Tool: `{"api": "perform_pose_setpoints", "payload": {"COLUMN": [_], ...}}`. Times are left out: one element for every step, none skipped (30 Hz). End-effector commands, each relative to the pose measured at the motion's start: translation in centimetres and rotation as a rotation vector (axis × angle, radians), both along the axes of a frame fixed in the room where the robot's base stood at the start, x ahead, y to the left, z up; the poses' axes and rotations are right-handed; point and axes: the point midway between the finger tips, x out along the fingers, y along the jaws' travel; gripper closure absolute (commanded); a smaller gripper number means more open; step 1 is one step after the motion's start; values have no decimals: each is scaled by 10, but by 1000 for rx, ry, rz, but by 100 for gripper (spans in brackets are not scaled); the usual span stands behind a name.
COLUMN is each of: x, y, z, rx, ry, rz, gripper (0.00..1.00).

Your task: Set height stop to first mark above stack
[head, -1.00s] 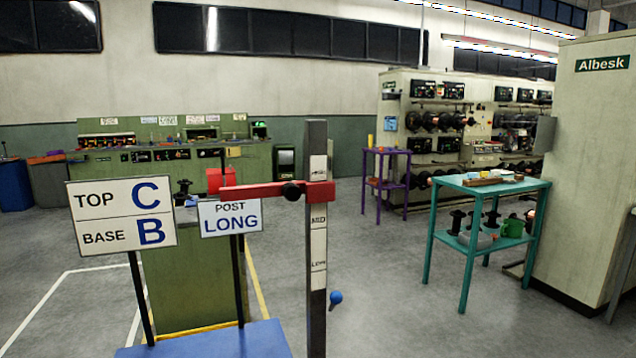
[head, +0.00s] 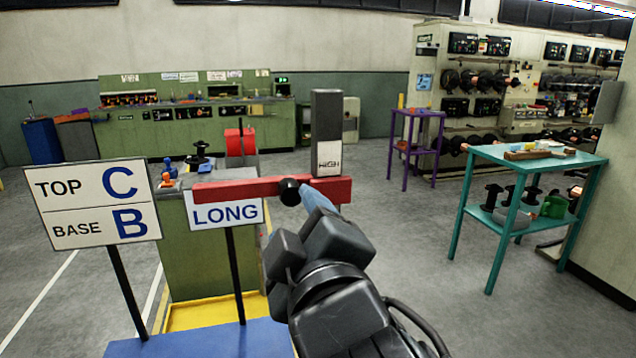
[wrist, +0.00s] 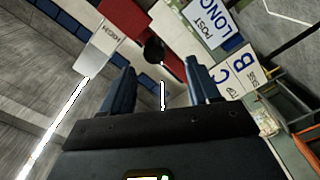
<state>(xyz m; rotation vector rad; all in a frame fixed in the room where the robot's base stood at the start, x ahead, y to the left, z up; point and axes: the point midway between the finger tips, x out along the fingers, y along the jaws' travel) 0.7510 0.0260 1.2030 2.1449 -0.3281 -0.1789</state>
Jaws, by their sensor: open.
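The height stop is a red bar (head: 237,192) clamped across a dark upright post (head: 326,120), with a black knob (head: 289,191) on its front. The post's HIGH mark (head: 328,165) shows just above the bar; my arm hides the post below. The bar also shows in the wrist view (wrist: 178,36), with the knob (wrist: 154,51) beyond the fingertips. My gripper (head: 318,200) is close in front of the bar, near the knob, open with nothing between its blue fingers (wrist: 160,80). No stack can be made out under the bar.
A TOP C / BASE B sign (head: 92,203) and a LONG sign (head: 224,214) stand left of the post. A blue surface (head: 200,342) lies below. A teal table (head: 490,152) and purple stand (head: 416,112) are at right, with open floor between.

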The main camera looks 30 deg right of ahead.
Motion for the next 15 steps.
{"api": "perform_pose_setpoints", "payload": {"x": [1, 2, 4, 6, 9, 13, 17, 21, 27, 32, 36, 42, 47, 51, 56], "y": [0, 0, -1, -2, -3, -5, -6, -7, -9, -11, -12, -14, -16, -17, -19], "z": [4, 5, 6, 6, 6, 6, 6, 6, 6, 7, 7, 8, 7, 7, 7], "rx": [-2, -4, -5, -6, -6, -7, -6, -6, -5, -6, -6, -6, -6, -6, -4], "ry": [-3, -2, -3, -2, -1, -1, -2, -2, -2, -2, -1, -1, -1, -1, -1], "rz": [-4, -7, -10, -11, -12, -13, -13, -13, -12, -12, -12, -12, -12, -12, -11], "gripper": [39, 39, 39, 39, 39, 39, 39, 39, 39, 39, 39, 39, 39, 39, 39]}}
